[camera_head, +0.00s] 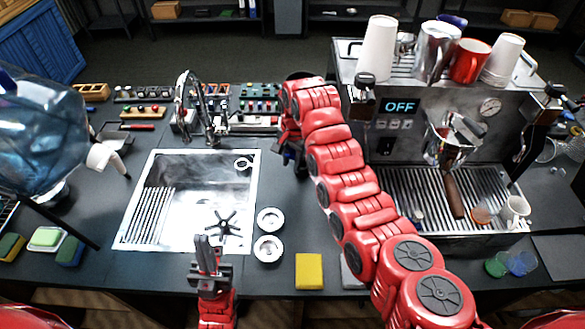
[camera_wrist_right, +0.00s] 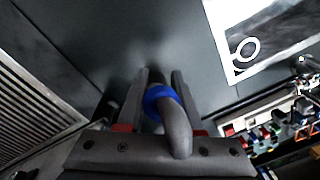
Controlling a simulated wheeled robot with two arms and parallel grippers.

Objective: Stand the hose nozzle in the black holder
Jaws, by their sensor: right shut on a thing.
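The hose nozzle (camera_wrist_right: 176,125) is a grey curved piece with a blue ring, seen in the right wrist view between the fingers of my right gripper (camera_wrist_right: 160,85). My right gripper is shut on it. In the head view the right gripper (camera_head: 290,157) is mostly hidden by my red arm, right of the sink, with a bit of blue showing. My left gripper (camera_head: 207,250) is over the front edge of the sink, its fingers close together with nothing visible between them. A dark round rim (camera_head: 299,76) shows behind my right arm; I cannot tell if it is the black holder.
The sink (camera_head: 165,172) with a tap (camera_head: 196,105) lies left of my right arm. The espresso machine (camera_head: 440,120) with cups on top stands to the right.

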